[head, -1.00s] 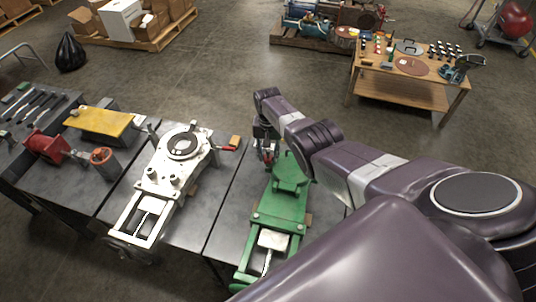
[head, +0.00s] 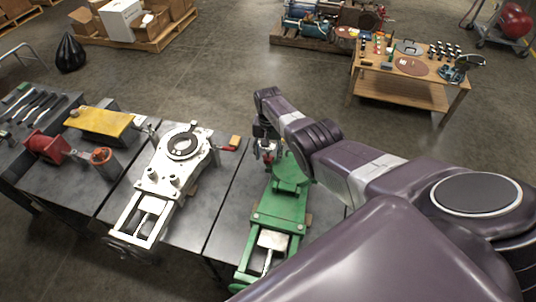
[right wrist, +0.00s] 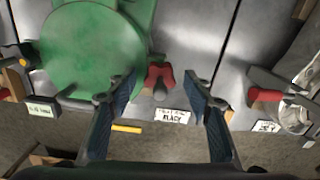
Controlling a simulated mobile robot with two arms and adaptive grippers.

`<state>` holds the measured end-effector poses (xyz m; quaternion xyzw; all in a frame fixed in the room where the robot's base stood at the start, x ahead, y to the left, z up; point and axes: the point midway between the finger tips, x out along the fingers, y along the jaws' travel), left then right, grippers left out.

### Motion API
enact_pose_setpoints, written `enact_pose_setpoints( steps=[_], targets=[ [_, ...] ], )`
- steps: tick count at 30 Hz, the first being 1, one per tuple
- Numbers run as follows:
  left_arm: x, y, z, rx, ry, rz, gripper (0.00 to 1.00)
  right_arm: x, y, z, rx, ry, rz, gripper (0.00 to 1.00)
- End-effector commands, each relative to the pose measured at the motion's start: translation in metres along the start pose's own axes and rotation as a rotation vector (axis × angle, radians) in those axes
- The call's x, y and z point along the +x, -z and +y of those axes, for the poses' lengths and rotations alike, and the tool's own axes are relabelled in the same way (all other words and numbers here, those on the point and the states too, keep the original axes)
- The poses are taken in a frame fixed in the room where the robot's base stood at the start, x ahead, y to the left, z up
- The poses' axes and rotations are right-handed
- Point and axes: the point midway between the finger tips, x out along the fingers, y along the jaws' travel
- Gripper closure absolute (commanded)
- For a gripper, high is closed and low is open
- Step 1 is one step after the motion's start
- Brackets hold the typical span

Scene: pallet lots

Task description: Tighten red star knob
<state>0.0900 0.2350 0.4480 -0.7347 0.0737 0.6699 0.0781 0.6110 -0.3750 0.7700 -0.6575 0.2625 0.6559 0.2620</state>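The red star knob (right wrist: 159,76) shows in the right wrist view at the edge of the green machine, above a white label (right wrist: 172,115). My right gripper (right wrist: 160,84) is open, with one finger on each side of the knob and a visible gap to both. In the head view the right gripper (head: 264,137) is small and partly hidden at the far end of the green machine (head: 279,206). A bit of red shows just below it. Whether the fingers are level with the knob cannot be told. My left gripper is not in view.
A white machine (head: 150,190) stands left of the green one, with a red handle (head: 227,147) at its side. A red vise (head: 46,147) and yellow block (head: 98,122) are farther left. A wooden table (head: 405,88) with parts stands behind, across open floor.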

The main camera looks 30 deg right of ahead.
Motion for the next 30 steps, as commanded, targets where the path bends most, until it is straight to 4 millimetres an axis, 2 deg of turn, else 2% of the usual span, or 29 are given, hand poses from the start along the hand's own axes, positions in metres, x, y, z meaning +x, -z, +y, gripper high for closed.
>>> enact_pose_setpoints(
  steps=[8,14,27,30],
  targets=[
    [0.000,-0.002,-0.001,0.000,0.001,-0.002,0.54,-0.004,0.000,0.000,0.000,0.000,-0.001,0.54],
    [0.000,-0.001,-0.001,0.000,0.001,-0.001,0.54,-0.021,0.000,0.000,0.000,0.001,0.001,0.54],
    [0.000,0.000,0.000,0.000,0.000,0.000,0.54,-0.098,0.000,0.000,0.000,0.002,0.003,0.54],
    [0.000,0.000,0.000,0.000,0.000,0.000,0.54,-0.110,0.000,0.000,0.001,0.001,0.001,0.54]
  ],
)
